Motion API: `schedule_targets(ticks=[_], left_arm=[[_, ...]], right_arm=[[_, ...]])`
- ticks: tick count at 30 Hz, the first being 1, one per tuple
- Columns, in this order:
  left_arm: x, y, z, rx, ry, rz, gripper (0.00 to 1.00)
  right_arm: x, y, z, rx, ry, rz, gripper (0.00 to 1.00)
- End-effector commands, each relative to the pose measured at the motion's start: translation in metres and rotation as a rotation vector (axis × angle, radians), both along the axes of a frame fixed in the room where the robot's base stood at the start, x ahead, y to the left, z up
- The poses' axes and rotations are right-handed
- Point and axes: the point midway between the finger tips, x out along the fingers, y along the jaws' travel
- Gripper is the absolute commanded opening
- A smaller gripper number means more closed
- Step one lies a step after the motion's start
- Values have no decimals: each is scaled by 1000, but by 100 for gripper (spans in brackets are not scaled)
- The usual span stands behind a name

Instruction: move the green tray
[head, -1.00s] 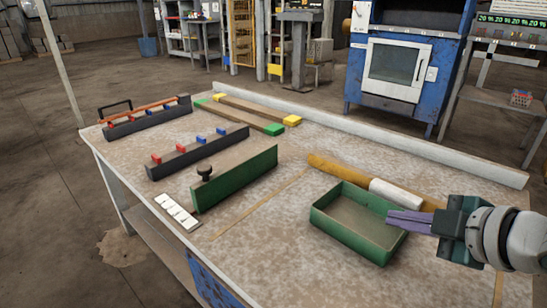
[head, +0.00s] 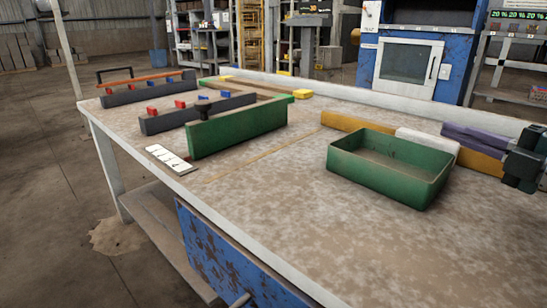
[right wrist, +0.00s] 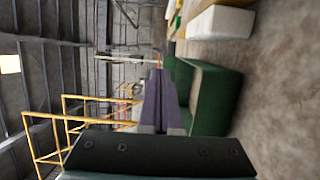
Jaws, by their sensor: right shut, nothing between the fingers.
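The green tray (head: 385,180) is an open, shallow, empty box on the right half of the workbench; its green wall also shows in the right wrist view (right wrist: 216,100). My right gripper (head: 447,132) is shut and empty. Its purple fingers appear beyond the tray's back right corner, in front of a long brown bar. In the right wrist view the closed fingers (right wrist: 158,80) lie just left of the tray wall; I cannot tell whether they touch it. My left gripper is not in view.
A brown bar (head: 345,122) with a white block (head: 428,140) lies behind the tray. A green upright plate (head: 240,127), dark rails with red and blue pieces (head: 198,112) and a white numbered strip (head: 168,158) stand left. The bench's front middle is clear.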

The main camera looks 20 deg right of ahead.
Motion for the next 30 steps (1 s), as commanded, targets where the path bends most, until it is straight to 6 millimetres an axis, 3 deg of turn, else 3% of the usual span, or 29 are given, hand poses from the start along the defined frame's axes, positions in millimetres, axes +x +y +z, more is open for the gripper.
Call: schedule_targets(ticks=[22,24,30], left_arm=[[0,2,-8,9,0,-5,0],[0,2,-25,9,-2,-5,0],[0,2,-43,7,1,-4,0]], right_arm=[[42,161,0,9,-4,0,0],[41,157,-26,0,4,-1,0],[41,156,-53,1,2,0,0]])
